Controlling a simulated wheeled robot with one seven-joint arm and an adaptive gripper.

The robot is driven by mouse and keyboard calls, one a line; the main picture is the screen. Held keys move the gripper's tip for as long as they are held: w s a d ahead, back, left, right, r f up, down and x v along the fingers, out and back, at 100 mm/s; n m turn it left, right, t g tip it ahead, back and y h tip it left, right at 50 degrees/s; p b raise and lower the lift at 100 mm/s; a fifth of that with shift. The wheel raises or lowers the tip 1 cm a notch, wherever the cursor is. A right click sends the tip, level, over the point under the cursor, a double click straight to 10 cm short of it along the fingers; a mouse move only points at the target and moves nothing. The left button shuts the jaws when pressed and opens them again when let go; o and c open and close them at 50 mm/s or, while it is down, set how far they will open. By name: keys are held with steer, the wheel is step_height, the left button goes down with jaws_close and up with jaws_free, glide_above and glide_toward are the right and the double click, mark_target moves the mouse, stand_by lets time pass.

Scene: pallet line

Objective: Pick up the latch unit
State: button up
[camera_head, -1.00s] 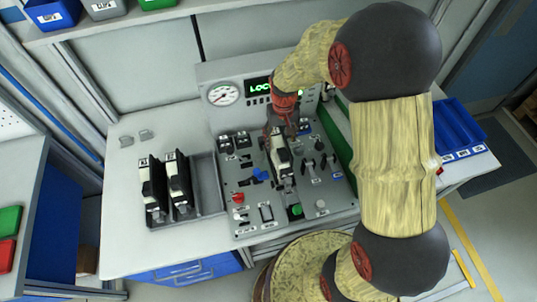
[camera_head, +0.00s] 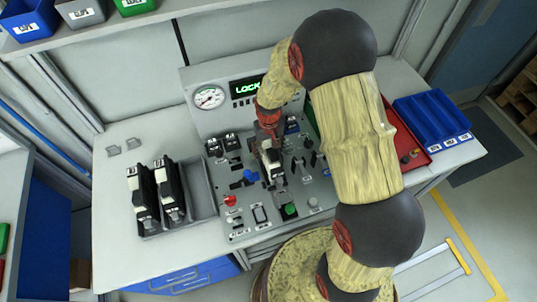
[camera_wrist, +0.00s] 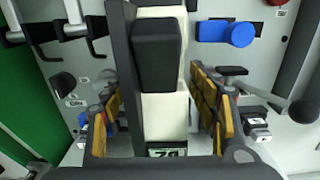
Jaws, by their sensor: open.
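The latch unit (camera_head: 273,166), a black and white block, is at the middle of the control panel (camera_head: 240,207). My gripper (camera_head: 266,138) is above it, at its upper end. In the wrist view, the latch unit (camera_wrist: 165,110) runs down the middle between the two open fingers of my gripper (camera_wrist: 155,128). I cannot tell whether the fingers touch it. A label shows at its lower end. Its underside is hidden. Two similar black and white units, a left one (camera_head: 141,196) and a right one (camera_head: 169,190), stand at the grey tray (camera_head: 203,190) on the left.
A blue knob (camera_head: 249,176) sits beside the latch unit, also seen in the wrist view (camera_wrist: 228,34). Several levers and buttons crowd the panel. A gauge (camera_head: 209,97) and a green display stand behind. A blue bin (camera_head: 432,120) is at right. The table's left end is mostly clear.

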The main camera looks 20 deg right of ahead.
mark_target(269, 143)
steer(key=shift+c, duration=1.2)
steer(key=c, duration=1.3)
steer(key=shift+r, duration=0.1)
steer(key=shift+r, duration=0.5)
step_height(269, 143, up, 2)
steer(key=shift+r, duration=0.15)
steer(key=s+r, duration=0.2)
steer(key=s+d+r+p, duration=0.1)
steer(key=s+r, duration=0.1)
steer(key=r, duration=0.1)
steer(key=shift+d, duration=0.15)
steer(key=s+d+r+p, duration=0.1)
steer(key=s+r, duration=0.2)
steer(key=s+d+r+p, duration=0.1)
steer(key=s+r, duration=0.2)
steer(key=s+d+r+p, duration=0.1)
steer(key=s+r+p, duration=0.1)
steer(key=s+r, duration=0.1)
steer(key=shift+s, duration=0.2)
